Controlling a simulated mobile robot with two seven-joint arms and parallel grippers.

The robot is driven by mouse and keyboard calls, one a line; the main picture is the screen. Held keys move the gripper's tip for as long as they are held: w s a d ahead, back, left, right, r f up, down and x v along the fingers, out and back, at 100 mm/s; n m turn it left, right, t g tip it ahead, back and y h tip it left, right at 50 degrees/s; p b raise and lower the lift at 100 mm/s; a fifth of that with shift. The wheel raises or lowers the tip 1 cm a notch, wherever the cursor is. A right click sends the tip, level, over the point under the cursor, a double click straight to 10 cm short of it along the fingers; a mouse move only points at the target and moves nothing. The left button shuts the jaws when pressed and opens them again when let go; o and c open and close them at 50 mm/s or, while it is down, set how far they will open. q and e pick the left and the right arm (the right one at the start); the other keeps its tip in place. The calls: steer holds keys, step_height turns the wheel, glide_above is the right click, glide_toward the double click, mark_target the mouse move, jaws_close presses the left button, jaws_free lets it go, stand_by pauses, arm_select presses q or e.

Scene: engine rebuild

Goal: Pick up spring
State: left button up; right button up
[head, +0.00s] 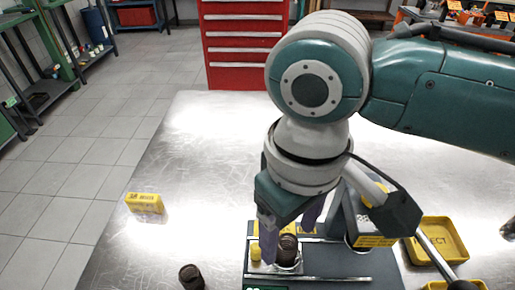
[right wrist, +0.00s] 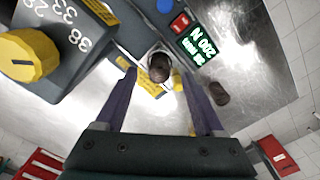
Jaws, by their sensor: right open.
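A dark brown, coil-like spring (head: 288,249) stands upright on the tester's small platform in the head view. It also shows between my fingers in the right wrist view (right wrist: 160,68). My right gripper (head: 289,234) points down over the platform, its two purple fingers apart on either side of this spring; whether they touch it I cannot tell. A second dark brown, spring-like piece (head: 191,277) is on the bare table to the left; in the right wrist view it shows right of my fingers (right wrist: 219,93). My left gripper is not in view.
The grey tester (head: 350,215) has a yellow knob (right wrist: 30,55), a lit display (right wrist: 198,45) and a red button (right wrist: 180,22). Yellow trays (head: 440,238) lie to its right. A yellow block (head: 145,203) sits on the left of the metal table, which is mostly clear there.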

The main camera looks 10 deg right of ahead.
steer(key=shift+f, duration=1.45)
jaws_close()
